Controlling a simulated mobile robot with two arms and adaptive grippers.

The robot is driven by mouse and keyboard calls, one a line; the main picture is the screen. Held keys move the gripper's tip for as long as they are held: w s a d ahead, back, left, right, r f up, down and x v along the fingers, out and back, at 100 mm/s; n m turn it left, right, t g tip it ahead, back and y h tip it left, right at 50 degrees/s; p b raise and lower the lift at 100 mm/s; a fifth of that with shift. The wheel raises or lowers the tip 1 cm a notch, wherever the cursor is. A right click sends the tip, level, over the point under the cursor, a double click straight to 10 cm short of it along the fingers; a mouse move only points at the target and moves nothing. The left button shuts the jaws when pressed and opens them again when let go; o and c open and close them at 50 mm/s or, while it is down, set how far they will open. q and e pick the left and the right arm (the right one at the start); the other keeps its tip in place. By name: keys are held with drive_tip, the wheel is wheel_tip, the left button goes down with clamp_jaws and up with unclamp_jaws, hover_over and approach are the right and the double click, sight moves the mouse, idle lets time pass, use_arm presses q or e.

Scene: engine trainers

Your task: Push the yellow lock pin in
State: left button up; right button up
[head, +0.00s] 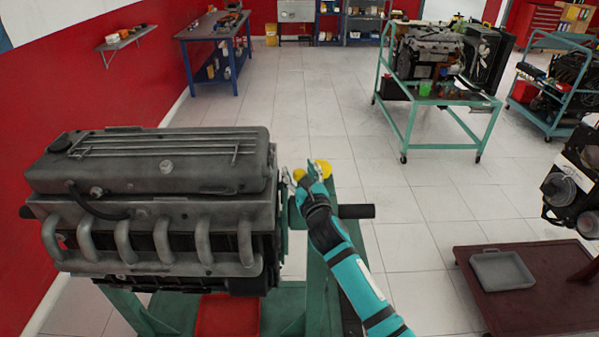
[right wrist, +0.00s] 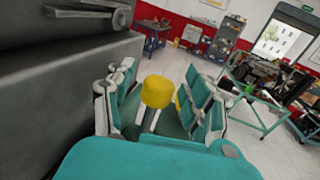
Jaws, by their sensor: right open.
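The yellow lock pin (head: 323,168) shows as a rounded yellow knob at the right end of the engine on its teal stand, partly hidden by my gripper. In the right wrist view its yellow cap (right wrist: 158,91) and pale shaft stand between my spread fingers. My right gripper (head: 305,176) is open, with one finger on each side of the pin (right wrist: 155,104). I see a gap on both sides of the cap. How far the pin sits in its hole cannot be told. My left gripper is not in view.
The grey engine (head: 150,170) stands close to the left of my right gripper. A dark bar (head: 356,211) sticks out to the right of the stand. A red tray (head: 226,317) lies below the engine.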

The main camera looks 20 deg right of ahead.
clamp_jaws()
